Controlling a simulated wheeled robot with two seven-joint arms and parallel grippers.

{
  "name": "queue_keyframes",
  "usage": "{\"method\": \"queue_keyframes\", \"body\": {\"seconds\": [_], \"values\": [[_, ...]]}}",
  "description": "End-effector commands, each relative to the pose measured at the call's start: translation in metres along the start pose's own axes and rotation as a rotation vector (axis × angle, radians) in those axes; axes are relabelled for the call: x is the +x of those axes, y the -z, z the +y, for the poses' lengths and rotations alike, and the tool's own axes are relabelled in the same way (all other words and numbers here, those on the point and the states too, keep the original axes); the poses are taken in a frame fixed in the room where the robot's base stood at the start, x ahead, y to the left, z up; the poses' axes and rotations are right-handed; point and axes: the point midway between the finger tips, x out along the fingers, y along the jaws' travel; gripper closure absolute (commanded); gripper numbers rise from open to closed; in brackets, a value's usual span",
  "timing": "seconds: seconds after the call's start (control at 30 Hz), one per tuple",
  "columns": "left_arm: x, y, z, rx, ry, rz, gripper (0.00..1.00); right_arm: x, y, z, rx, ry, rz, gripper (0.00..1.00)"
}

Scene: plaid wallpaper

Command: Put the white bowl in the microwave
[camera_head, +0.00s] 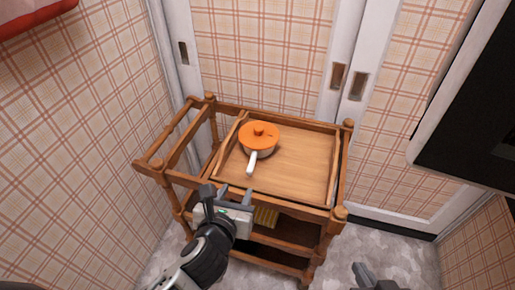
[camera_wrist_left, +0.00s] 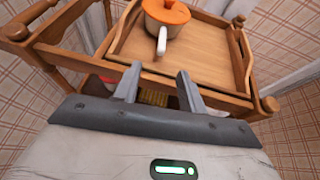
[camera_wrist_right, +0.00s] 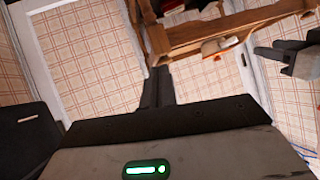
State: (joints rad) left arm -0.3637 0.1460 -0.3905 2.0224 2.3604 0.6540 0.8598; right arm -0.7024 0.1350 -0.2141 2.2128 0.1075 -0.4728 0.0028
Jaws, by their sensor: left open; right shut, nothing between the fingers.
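I see no white bowl that I can make out in any view. My right gripper (camera_head: 362,274) is shut and empty at the lower right, away from the cart. Nothing is clearly recognisable as the microwave.
The wooden cart (camera_head: 340,175) has lower shelves, with a yellow item (camera_head: 265,216) partly hidden there. A large black panel with a pale edge (camera_head: 470,120) fills the upper right. A red thing (camera_head: 30,15) shows at upper left.

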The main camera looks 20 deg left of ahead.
Motion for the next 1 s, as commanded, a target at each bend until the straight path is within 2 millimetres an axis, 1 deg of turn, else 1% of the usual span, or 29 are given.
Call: {"method": "queue_keyframes", "body": {"seconds": [0.03, 0.2, 0.3, 0.4, 0.67, 0.83, 0.9, 1.0], "values": [[0.011, -0.001, 0.000, -0.001, -0.002, -0.003, 0.59, 0.001, -0.002, 0.000, 0.000, 0.000, 0.000, 1.00], [0.049, -0.002, 0.001, 0.002, -0.003, -0.005, 0.59, 0.003, -0.004, 0.001, -0.003, 0.000, 0.005, 1.00], [0.069, -0.001, 0.000, 0.003, -0.002, -0.005, 0.59, 0.004, -0.003, 0.001, -0.005, 0.000, 0.013, 1.00], [0.084, -0.002, 0.000, 0.004, -0.002, -0.006, 0.59, 0.004, -0.003, 0.001, -0.007, 0.000, 0.018, 1.00], [0.103, -0.003, -0.001, 0.003, -0.001, -0.005, 0.59, 0.004, -0.004, 0.000, -0.008, 0.002, 0.020, 1.00], [0.129, -0.008, -0.005, 0.004, -0.001, -0.007, 0.59, 0.005, -0.006, 0.001, -0.012, 0.003, 0.026, 1.00], [0.138, -0.007, -0.005, 0.004, -0.001, -0.005, 0.59, 0.006, -0.007, 0.001, -0.014, 0.004, 0.029, 1.00], [0.146, -0.007, -0.005, 0.004, 0.001, -0.004, 0.59, 0.006, -0.008, 0.001, -0.017, 0.004, 0.030, 1.00]]}}
